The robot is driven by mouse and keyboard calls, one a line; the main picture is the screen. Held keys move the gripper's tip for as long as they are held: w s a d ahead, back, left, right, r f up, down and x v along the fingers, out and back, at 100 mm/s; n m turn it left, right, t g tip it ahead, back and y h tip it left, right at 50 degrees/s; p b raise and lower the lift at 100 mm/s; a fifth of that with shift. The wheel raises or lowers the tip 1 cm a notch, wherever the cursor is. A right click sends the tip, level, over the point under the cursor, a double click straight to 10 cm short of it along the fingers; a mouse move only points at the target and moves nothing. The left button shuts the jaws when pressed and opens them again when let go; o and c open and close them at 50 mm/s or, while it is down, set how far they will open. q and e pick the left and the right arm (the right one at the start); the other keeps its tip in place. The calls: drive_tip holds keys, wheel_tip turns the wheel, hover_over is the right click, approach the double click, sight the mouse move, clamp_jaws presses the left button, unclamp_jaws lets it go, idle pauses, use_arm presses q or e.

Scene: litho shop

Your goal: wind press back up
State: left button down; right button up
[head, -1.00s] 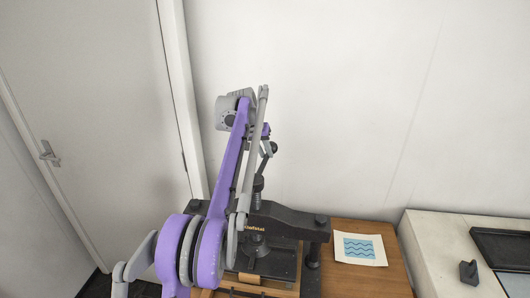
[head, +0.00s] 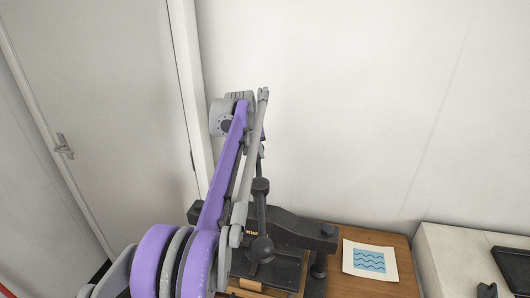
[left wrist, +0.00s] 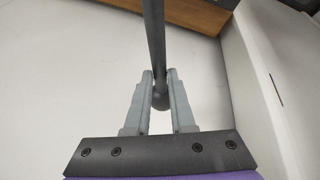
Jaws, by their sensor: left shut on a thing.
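The dark press (head: 290,225) stands on the wooden table, with its crossbeam across the middle of the head view. Its handle bar (head: 261,212) runs through the hub on top of the screw, and one ball end (head: 262,250) points toward me. My left gripper (head: 262,150) is at the far end of the bar, mostly hidden behind my arm. In the left wrist view the fingers (left wrist: 160,76) are shut on the bar (left wrist: 154,35), close to its ball end (left wrist: 160,99). The plate under the screw is partly hidden. My right gripper is out of view.
A print with blue waves (head: 369,260) lies on the wooden table (head: 345,286) right of the press. A pale counter (head: 440,245) with a black tray (head: 516,265) is further right. A white wall is close behind, and a grey door (head: 105,120) is at left.

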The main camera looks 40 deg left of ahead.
use_arm(q)
drive_tip(key=s+a+n+g+y+p, duration=0.1)
drive_tip(key=s+a+n+g+y, duration=0.2)
drive_tip(key=s+n, duration=1)
drive_tip(key=shift+s+f+g, duration=0.2)
drive_tip(key=shift+s+g, duration=0.4)
drive_tip(key=shift+s, duration=0.1)
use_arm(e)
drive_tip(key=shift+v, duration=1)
use_arm(q)
drive_tip(key=shift+d, duration=0.1)
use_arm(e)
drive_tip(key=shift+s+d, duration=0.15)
use_arm(q)
drive_tip(key=c, duration=0.8)
unclamp_jaws()
drive_tip(key=shift+o, duration=0.2)
drive_tip(key=shift+r, duration=0.1)
drive_tip(key=v, duration=1)
drive_tip(key=shift+d+r+p, duration=0.2)
drive_tip(key=shift+r+p, duration=0.1)
drive_tip(key=shift+p, duration=0.05)
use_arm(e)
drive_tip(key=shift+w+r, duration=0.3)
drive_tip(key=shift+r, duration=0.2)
